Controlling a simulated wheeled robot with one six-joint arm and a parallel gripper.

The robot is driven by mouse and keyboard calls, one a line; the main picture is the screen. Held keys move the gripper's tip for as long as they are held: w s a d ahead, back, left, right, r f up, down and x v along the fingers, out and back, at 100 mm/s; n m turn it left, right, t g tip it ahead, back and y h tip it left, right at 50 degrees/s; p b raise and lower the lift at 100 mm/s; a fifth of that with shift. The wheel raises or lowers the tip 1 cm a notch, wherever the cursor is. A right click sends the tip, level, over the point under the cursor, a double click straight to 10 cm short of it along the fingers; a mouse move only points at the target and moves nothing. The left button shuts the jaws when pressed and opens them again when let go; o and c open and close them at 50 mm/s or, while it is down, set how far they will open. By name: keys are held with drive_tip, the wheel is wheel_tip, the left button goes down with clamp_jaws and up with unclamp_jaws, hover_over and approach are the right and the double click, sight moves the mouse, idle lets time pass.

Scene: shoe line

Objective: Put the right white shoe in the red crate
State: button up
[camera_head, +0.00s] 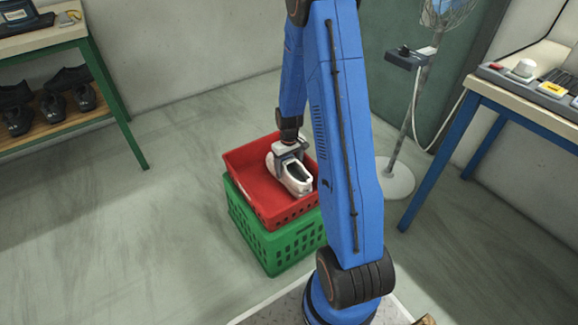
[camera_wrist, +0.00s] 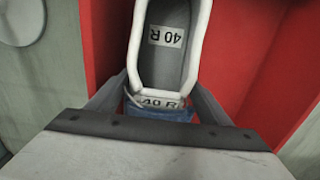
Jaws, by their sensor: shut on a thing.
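The white shoe (camera_head: 293,178) is in my gripper (camera_head: 288,150), over the inside of the red crate (camera_head: 258,172). In the wrist view the shoe (camera_wrist: 144,55) has a grey insole with a label reading "40 R", and a second label at the heel. My gripper (camera_wrist: 158,108) is shut on the heel end, one finger on each side. The red floor and walls of the crate (camera_wrist: 245,50) lie around the shoe. I cannot tell whether the sole touches the crate floor.
The red crate stands on a green crate (camera_head: 290,246) on the floor. A fan stand with a round white base (camera_head: 388,182) is to the right, beside a blue-legged table (camera_head: 440,150). A green-framed shelf (camera_head: 105,85) with dark shoes (camera_head: 50,102) is at the left.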

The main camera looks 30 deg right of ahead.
drive_tip(key=o, duration=1.4)
drive_tip(key=shift+r, duration=8.7)
